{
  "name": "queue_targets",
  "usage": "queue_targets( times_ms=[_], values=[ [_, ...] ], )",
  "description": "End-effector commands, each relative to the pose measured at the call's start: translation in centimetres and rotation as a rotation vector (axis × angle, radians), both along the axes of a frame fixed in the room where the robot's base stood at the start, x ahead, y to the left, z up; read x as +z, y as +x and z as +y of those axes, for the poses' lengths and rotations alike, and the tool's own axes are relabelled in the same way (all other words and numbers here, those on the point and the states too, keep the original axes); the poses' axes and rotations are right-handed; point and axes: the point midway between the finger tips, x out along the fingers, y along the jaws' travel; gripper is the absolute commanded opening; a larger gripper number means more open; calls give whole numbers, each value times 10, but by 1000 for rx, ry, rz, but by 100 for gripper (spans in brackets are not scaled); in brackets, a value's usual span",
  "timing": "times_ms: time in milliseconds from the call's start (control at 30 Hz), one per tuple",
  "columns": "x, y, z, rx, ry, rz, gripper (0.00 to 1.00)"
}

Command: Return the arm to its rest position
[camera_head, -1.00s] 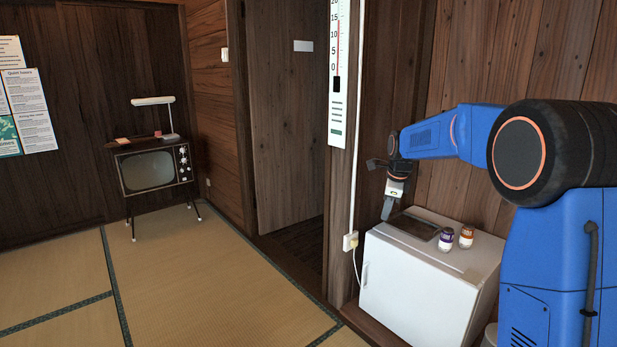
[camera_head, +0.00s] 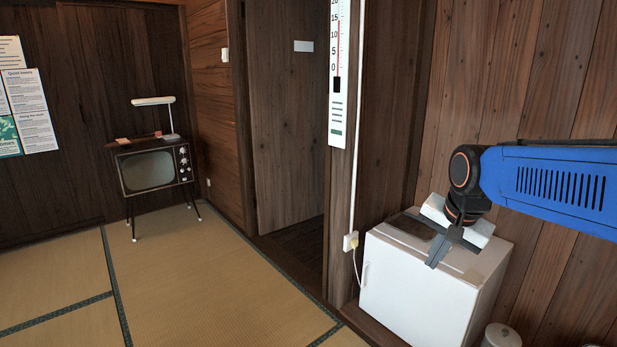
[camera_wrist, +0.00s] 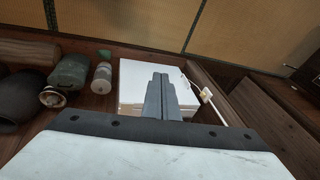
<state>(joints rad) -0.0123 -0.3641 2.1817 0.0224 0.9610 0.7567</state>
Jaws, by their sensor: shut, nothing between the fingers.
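My gripper (camera_head: 437,262) hangs above the top of the small white fridge (camera_head: 415,290) in the head view, pointing down. Its grey fingers are together with nothing between them. My blue arm comes in from the right edge, in front of the wooden wall. In the wrist view, my shut fingers (camera_wrist: 161,78) stand in front of a white surface (camera_wrist: 133,75). The two small jars seen earlier on the fridge do not show in the head view now; my gripper and wrist cover that spot.
A dark flat panel (camera_head: 408,226) lies on the fridge top. A white bin (camera_head: 502,336) stands at its right. A green canister (camera_wrist: 70,70) and a pale bottle (camera_wrist: 102,77) show left in the wrist view. An old television (camera_head: 150,170) stands across the open tatami (camera_head: 190,270).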

Motion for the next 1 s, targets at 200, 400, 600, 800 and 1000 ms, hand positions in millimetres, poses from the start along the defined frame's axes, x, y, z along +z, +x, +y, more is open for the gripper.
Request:
queue_targets(
  times_ms=[200,400,600,800,1000],
  values=[
    [-16,-70,-4,228,-97,-25,0],
    [-40,-128,-6,438,-191,-43,0],
    [-65,-172,-9,609,-269,-54,0],
    [-78,-190,-9,689,-305,-57,0],
    [-79,-191,-9,699,-309,-57,0]
  ],
)
